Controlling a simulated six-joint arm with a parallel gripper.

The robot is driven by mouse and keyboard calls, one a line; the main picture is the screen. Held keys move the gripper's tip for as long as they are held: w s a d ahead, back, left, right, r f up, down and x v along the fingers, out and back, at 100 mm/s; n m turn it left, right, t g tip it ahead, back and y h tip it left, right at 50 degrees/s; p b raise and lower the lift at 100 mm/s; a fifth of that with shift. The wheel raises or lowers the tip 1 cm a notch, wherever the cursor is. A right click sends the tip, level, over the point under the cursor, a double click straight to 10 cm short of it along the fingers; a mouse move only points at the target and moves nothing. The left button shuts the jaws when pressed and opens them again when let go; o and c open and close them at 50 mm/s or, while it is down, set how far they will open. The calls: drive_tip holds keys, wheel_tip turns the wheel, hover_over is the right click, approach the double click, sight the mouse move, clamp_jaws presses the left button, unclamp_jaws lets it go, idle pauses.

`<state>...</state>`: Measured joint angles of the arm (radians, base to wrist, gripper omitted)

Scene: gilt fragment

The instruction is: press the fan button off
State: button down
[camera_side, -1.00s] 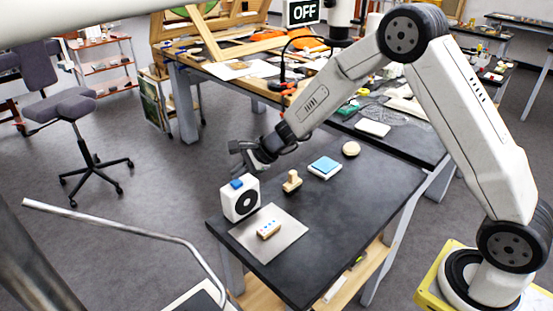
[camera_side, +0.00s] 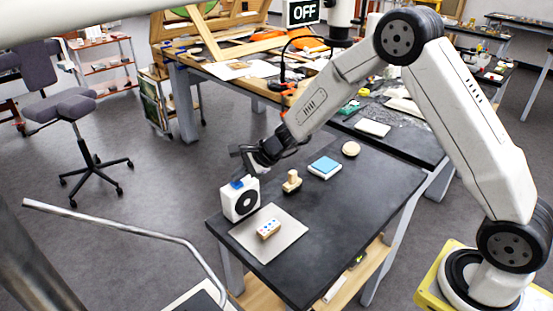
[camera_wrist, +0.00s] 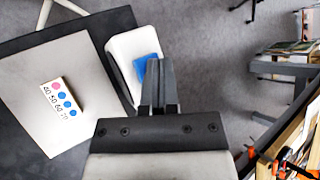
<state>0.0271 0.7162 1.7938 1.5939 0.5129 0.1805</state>
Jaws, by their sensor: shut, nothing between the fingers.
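The fan (camera_side: 241,201) is a small white box with a round black grille on its front, standing at the far left corner of the dark table. Its blue button (camera_side: 237,184) is on top. The fan (camera_wrist: 125,50) and the blue button (camera_wrist: 141,67) also show in the wrist view, the button partly hidden by the fingers. My gripper (camera_side: 243,160) is shut and empty, just above the button. In the wrist view my gripper (camera_wrist: 158,70) overlaps the button's right edge; I cannot tell whether they touch. A sign (camera_side: 303,13) reads OFF.
A grey plate (camera_side: 285,240) bears a small wooden block with coloured dots (camera_side: 268,229). A wooden stamp-like piece (camera_side: 291,181), a blue-topped pad (camera_side: 325,167) and a round cream thing (camera_side: 351,148) stand along the table. Its near right part is clear.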

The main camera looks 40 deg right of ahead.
sight(240, 182)
drive_tip(key=shift+r, duration=0.1)
idle(0.5)
drive_tip(key=shift+r, duration=0.5)
drive_tip(key=shift+r, duration=2.85)
